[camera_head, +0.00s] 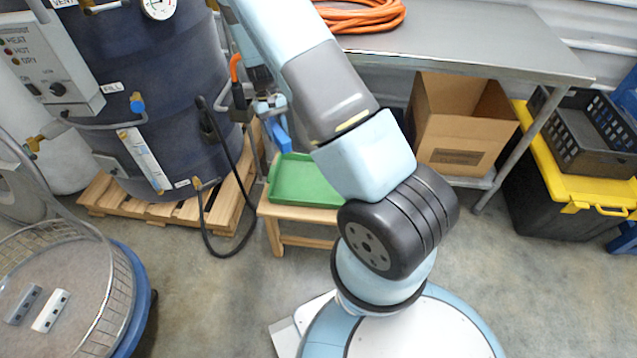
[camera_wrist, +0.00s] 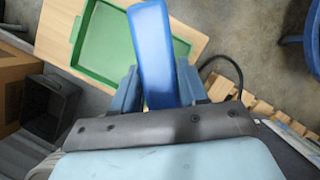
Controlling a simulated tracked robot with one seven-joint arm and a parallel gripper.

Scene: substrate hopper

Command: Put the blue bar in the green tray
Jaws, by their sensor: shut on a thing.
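The blue bar (camera_wrist: 151,52) is between the two fingers of my gripper (camera_wrist: 158,88) in the wrist view, and the gripper is shut on it. In the head view the bar (camera_head: 283,134) hangs from my gripper (camera_head: 270,106), tilted, above and behind the tray. The green tray (camera_head: 302,196) lies on a low wooden stool, partly hidden by my arm. In the wrist view the tray (camera_wrist: 86,68) is below and left of the bar, and the bar overlaps its right part in the picture. The bar is apart from the tray in the head view.
The wooden stool (camera_head: 287,212) stands beside a dark drum (camera_head: 140,90) on a pallet (camera_head: 130,207). A black hose (camera_head: 232,228) loops down near the stool. A cardboard box (camera_head: 455,140) is under the metal table (camera_head: 470,40). A wire basket (camera_head: 75,300) is at lower left.

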